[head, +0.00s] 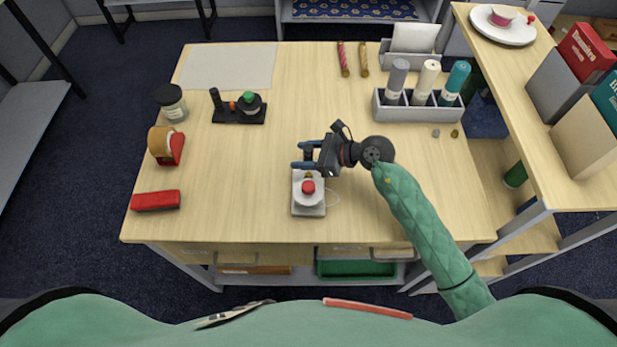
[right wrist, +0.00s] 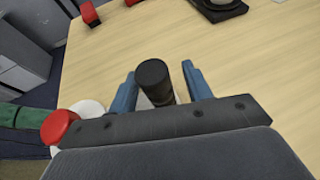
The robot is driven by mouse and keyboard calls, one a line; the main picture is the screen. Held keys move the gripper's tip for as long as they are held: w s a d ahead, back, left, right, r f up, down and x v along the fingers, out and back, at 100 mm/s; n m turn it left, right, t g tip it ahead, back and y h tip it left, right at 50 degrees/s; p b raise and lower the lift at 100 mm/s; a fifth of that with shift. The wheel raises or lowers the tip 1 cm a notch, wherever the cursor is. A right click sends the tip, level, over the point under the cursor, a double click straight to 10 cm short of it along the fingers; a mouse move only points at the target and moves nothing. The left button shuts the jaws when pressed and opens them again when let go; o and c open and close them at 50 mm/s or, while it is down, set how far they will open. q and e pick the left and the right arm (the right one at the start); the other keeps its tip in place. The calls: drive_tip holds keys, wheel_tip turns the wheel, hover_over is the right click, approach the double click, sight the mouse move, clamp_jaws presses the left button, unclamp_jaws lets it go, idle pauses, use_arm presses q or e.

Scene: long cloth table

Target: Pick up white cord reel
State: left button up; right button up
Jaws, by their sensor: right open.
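The white cord reel (head: 309,199) has a red knob on top and sits on a small light grey stand (head: 309,211) near the front middle of the table. A thin white cord loops out to its right. In the right wrist view the reel's white rim (right wrist: 88,107) and the red knob (right wrist: 60,127) show at lower left, outside the fingers. My right gripper (head: 303,155) is open, just behind the reel, its blue fingers pointing left. In the right wrist view a black upright cylinder (right wrist: 154,82) stands between the fingers; I cannot tell whether they touch it. My left gripper is out of view.
A black stand (head: 238,117) with a green-topped piece, a jar (head: 172,104), a red tape dispenser (head: 168,150) and a red case (head: 155,200) are at left. A grey rack (head: 420,112) of bottles is at back right. The table's middle left is clear.

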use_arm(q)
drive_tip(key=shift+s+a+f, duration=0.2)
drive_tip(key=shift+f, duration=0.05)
use_arm(e)
drive_tip(key=shift+a+f, duration=0.1)
drive_tip(key=shift+a, duration=0.2)
clamp_jaws()
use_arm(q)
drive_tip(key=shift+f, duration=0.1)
use_arm(e)
drive_tip(key=shift+w+r, duration=0.1)
drive_tip(key=shift+r, duration=0.1)
